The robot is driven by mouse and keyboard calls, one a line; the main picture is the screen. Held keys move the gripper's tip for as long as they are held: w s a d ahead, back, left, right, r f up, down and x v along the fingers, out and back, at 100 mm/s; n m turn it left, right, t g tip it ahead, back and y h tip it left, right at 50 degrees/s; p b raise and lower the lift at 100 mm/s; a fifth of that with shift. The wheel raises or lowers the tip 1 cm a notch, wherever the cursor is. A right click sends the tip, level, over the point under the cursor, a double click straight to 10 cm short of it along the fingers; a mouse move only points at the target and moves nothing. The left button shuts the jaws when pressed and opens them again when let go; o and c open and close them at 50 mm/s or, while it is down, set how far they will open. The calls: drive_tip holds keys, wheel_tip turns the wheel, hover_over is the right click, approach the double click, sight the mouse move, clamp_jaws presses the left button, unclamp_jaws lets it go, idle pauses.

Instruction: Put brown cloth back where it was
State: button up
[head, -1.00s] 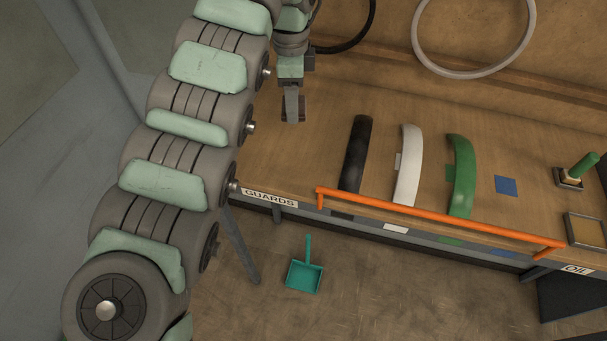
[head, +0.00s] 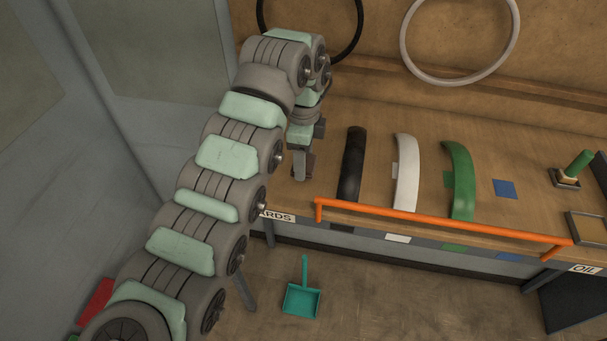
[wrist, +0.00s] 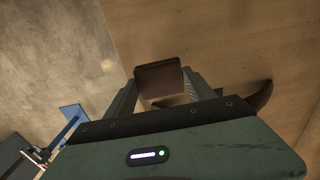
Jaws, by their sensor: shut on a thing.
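The brown cloth (wrist: 158,80) looks like a small, flat-faced brown piece held between the finger ends of my gripper (wrist: 160,92) in the wrist view. In the head view my gripper (head: 300,172) points down over the left end of the wooden bench (head: 410,155), left of the black guard (head: 352,165). A small brown patch (head: 311,163) shows beside its fingers there. I cannot tell the gap between the fingertips and the bench top.
White (head: 405,172) and green (head: 460,180) curved guards stand to the right. An orange rail (head: 440,228) runs along the bench's front edge. A blue square (head: 504,189) and a green-handled brush (head: 575,168) are farther right. A teal dustpan (head: 302,298) lies on the floor.

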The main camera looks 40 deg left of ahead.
sight(303, 185)
wheel_tip(303, 185, down, 5)
drive_tip(key=shift+f+p, duration=0.2)
drive_tip(key=shift+p, duration=0.7)
drive_tip(key=shift+f, duration=0.35)
drive_tip(key=shift+f+b, duration=0.2)
drive_tip(key=shift+b, duration=0.1)
drive_tip(key=o, duration=1.4)
drive_tip(key=shift+r, duration=0.2)
wheel_tip(303, 185, up, 12)
drive_tip(key=b, duration=0.3)
